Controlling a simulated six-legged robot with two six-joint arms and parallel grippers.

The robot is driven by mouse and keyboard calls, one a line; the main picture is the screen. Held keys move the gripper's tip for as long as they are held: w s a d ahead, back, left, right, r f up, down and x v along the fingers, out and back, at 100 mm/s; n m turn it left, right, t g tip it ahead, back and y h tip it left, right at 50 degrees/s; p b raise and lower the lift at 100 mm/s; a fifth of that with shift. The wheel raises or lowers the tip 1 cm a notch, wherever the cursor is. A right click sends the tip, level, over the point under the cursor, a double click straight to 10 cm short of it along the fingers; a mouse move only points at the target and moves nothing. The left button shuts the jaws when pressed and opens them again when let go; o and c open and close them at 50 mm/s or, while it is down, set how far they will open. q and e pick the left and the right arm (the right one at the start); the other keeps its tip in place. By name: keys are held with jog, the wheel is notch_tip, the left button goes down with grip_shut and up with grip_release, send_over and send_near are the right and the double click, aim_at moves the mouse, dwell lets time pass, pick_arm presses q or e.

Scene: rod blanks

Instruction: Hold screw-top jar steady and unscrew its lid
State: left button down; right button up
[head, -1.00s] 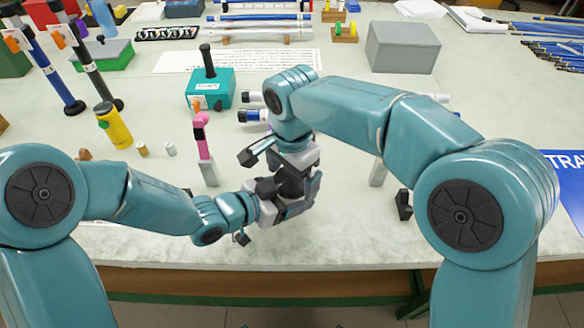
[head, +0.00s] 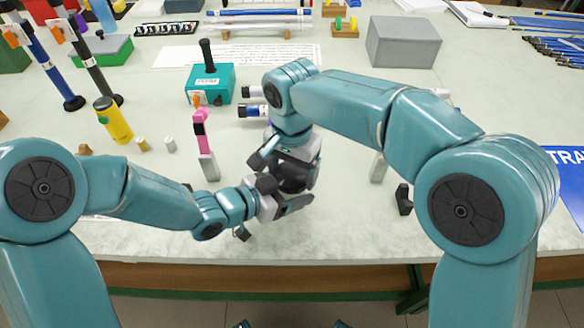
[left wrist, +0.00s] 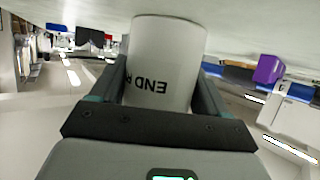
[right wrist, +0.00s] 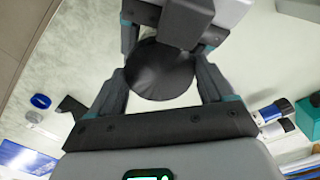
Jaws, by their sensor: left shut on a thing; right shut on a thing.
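The screw-top jar shows in the left wrist view as a pale cylinder (left wrist: 165,50) with black upside-down lettering. My left gripper (head: 286,207) is shut around the jar's body, one finger on each side. The jar's dark round lid (right wrist: 160,70) shows from above in the right wrist view. My right gripper (head: 291,181) is shut on the lid from above, with its fingers on opposite sides. In the head view the two grippers meet near the front of the table and hide most of the jar. I cannot tell how far the lid is turned.
A pink-topped upright tool (head: 201,130), a yellow bottle (head: 113,120) and a teal box with a black handle (head: 211,84) stand to the left and behind. A grey box (head: 402,42) stands at the back right. The front strip of table is mostly clear.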

jog(key=o, duration=1.1)
jog(key=shift+c, duration=0.2)
jog(key=shift+r, duration=2.15)
notch_tip(320, 180, up, 3)
jog(key=m, duration=0.3)
jog(key=shift+r, duration=0.2)
jog(key=shift+f, duration=0.1)
notch_tip(320, 180, down, 8)
jog(key=shift+r, duration=0.2)
